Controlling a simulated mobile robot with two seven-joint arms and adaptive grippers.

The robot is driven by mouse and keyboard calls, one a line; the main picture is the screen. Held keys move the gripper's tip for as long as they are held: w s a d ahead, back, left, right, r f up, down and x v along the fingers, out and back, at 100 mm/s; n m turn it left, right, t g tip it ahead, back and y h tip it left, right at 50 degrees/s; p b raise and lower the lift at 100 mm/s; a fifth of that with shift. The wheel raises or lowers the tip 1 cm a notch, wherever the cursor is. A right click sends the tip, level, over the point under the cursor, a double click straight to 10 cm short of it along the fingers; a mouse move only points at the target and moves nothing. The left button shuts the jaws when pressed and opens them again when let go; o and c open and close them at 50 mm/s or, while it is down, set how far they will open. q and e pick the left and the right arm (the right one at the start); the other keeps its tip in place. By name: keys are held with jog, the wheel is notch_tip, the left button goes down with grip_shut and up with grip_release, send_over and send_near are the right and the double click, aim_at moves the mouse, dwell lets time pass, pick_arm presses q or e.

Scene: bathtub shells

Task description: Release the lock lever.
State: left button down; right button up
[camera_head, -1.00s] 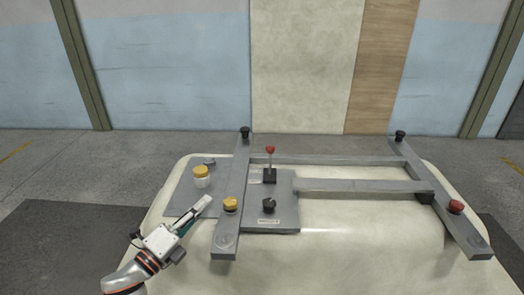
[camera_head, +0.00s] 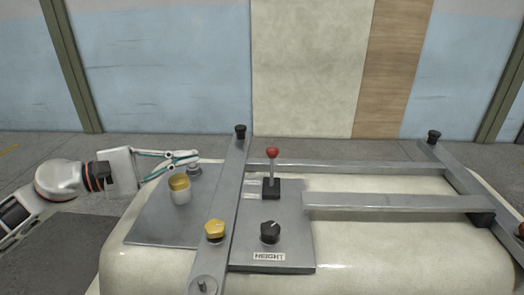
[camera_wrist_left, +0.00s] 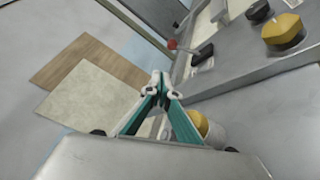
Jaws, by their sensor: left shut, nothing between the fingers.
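A lever with a red ball knob (camera_head: 272,153) stands upright on a black base on the grey control panel (camera_head: 295,245). I cannot read a label that names it as the lock lever. The red knob also shows in the left wrist view (camera_wrist_left: 172,44), beyond my fingertips. My left gripper (camera_head: 196,157) is shut and empty, left of the lever and apart from it. Its tips are close to a small grey knob (camera_head: 194,171) at the plate's back edge; I cannot tell if they touch. The tips also show in the wrist view (camera_wrist_left: 158,85).
A white cylinder with a yellow top (camera_head: 180,190) stands just below my left fingers. A black dial (camera_head: 270,232) marked HEIGHT is in front of the lever. Rails extend right.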

aim_at(272, 162)
pick_arm(q)
jog(key=shift+w+a+f+m+y+b, duration=0.35)
jog(key=shift+w+a+f+m, duration=0.2)
jog(key=shift+w+a+m, duration=0.35)
jog(key=shift+w+r+m, duration=0.1)
jog(key=shift+r+m, duration=0.05)
jog(key=shift+m, duration=0.45)
pick_arm(e)
jog(key=shift+w+f, duration=0.25)
jog(key=shift+f, duration=0.15)
pick_arm(q)
jog(key=x, duration=2)
jog(key=shift+f, duration=0.35)
jog(key=s, duration=0.1)
jog(key=s+p, duration=0.1)
jog(key=s+r+p, duration=0.1)
jog(key=s, duration=0.1)
jog(key=shift+s+d, duration=0.1)
jog(key=shift+d, duration=0.25)
pick_arm(e)
jog(key=shift+s+d+f+g+h, duration=0.2)
jog(key=shift+s+d+f, duration=0.2)
jog(key=shift+d, duration=0.2)
jog(key=shift+s+d+f+g+h, duration=0.2)
jog(key=shift+s+d+f, duration=0.15)
jog(key=shift+d, duration=0.25)
